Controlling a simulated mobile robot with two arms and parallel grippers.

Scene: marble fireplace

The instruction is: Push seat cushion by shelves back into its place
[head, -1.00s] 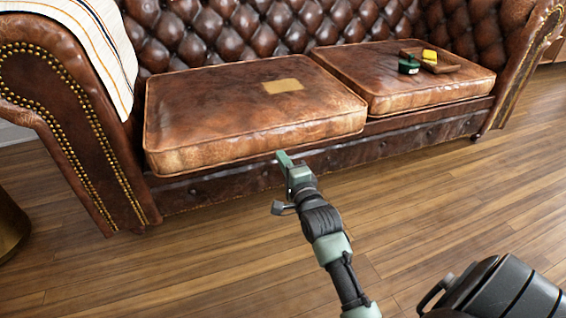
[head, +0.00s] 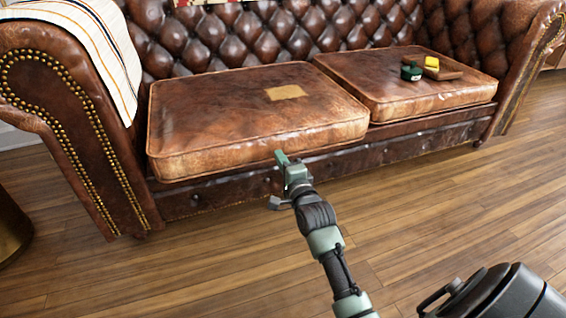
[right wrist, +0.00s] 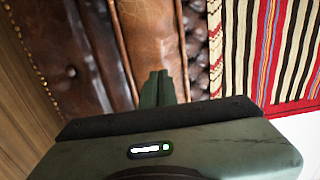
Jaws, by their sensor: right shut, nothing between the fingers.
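Two worn brown leather seat cushions lie on the tufted sofa. The left cushion (head: 225,105), with a tan patch on top, juts forward over the sofa's front rail (head: 225,190). The right cushion (head: 360,82) sits further back. My right gripper (head: 281,157) is shut and empty at the left cushion's front face, near its lower edge. I cannot tell whether it touches. In the right wrist view its closed fingers (right wrist: 158,88) point toward brown leather (right wrist: 150,40). My left gripper is not in view.
A wooden tray (head: 445,72) with a green item (head: 411,71) and a yellow item (head: 432,61) rests on the right cushion. A striped throw (head: 95,45) hangs over the left arm. A brass-coloured object (head: 12,225) stands at far left.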

